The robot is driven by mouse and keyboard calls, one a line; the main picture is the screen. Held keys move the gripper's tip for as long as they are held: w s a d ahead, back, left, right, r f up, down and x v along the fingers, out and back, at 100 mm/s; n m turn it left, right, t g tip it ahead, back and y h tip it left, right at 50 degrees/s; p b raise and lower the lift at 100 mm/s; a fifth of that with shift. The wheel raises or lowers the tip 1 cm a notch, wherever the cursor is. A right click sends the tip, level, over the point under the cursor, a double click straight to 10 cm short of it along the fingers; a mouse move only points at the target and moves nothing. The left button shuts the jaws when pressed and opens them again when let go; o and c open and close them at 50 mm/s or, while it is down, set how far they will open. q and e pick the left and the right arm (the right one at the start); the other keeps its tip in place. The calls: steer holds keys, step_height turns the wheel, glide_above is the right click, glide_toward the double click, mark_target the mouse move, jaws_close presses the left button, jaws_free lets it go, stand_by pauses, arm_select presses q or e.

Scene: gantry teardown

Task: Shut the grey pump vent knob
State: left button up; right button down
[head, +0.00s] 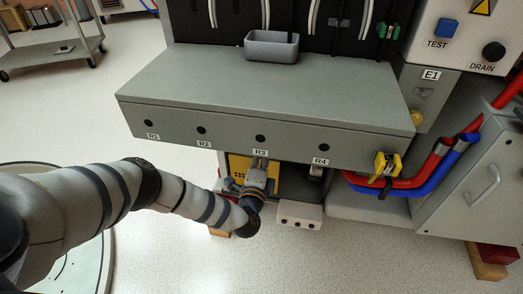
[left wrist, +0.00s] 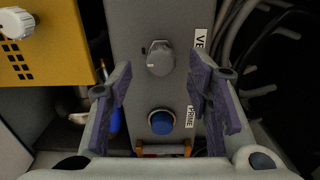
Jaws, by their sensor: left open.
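The grey pump vent knob (left wrist: 159,58) is a round ridged knob on a grey panel (left wrist: 135,25) in the left wrist view. A partly hidden label starting "VE" (left wrist: 203,42) is beside it. My left gripper (left wrist: 160,80) is open and empty, its fingers on either side of the knob in the picture and apart from it. A blue button (left wrist: 161,122) labelled PRIME sits below the knob. In the head view my left gripper (head: 260,166) reaches under the bench's front edge near R3; I cannot make out the knob there. My right gripper is not in view.
A yellow box (left wrist: 42,45) with a white knob (left wrist: 16,22) stands left of the panel. Dark hoses (left wrist: 265,55) run on the right. The bench (head: 265,90) overhangs the space. A white box (head: 300,214) and red and blue pipes (head: 425,180) are to the right.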

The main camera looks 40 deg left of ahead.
arm_select(q)
steer(key=v, duration=0.9)
steer(key=shift+s, duration=0.3)
steer(key=shift+d, duration=0.1)
